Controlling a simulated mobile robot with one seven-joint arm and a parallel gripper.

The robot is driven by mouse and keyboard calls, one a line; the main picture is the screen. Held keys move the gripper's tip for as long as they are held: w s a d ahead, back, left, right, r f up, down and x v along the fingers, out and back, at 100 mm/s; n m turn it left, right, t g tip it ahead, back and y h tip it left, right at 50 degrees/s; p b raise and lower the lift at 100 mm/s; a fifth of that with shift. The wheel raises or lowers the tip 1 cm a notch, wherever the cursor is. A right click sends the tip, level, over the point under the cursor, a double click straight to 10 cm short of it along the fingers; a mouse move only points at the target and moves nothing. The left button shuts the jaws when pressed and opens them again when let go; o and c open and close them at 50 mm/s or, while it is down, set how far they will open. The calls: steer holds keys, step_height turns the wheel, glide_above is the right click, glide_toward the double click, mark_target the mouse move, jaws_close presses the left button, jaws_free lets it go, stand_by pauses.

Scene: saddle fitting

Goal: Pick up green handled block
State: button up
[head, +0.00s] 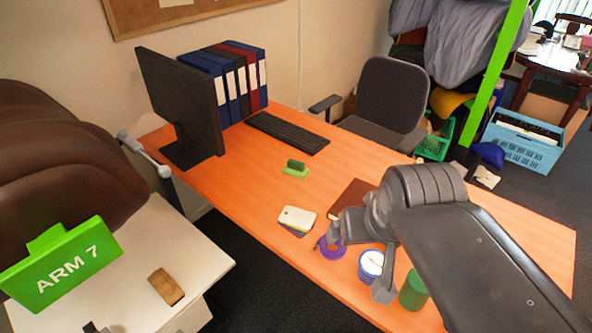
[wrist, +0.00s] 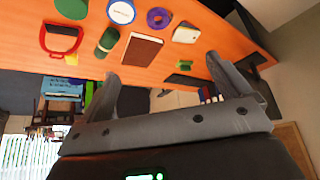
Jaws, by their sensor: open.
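The green block with a dark handle on top (head: 295,168) sits upright on the orange desk (head: 245,170), in front of the keyboard. It also shows small in the wrist view (wrist: 184,64), between the spread fingers and nearer the right one. My gripper (head: 358,262) is open and empty above the near part of the desk, to the right of the block and nearer the camera, well apart from it. Both its fingers show in the wrist view (wrist: 162,66).
A phone-like stack (head: 297,218), purple ring (head: 331,248), blue-and-white tin (head: 371,265), brown notebook (head: 352,196) and green cylinder (head: 413,290) crowd the near desk. The monitor (head: 185,100) and keyboard (head: 288,132) stand behind. Desk around the block is clear.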

steer(key=shift+o, duration=0.4)
steer(key=n+h, duration=0.4)
steer(key=n, duration=2.5)
glide_above(294, 164)
steer(key=s+a, duration=0.2)
steer(key=s, duration=0.1)
step_height(294, 164, down, 25)
steer(key=x, duration=1)
steer(key=shift+s+a+f, duration=0.2)
steer(key=shift+s+a, duration=0.05)
steer(key=shift+s, duration=0.05)
steer(key=shift+c, duration=0.3)
steer(key=c, duration=0.7)
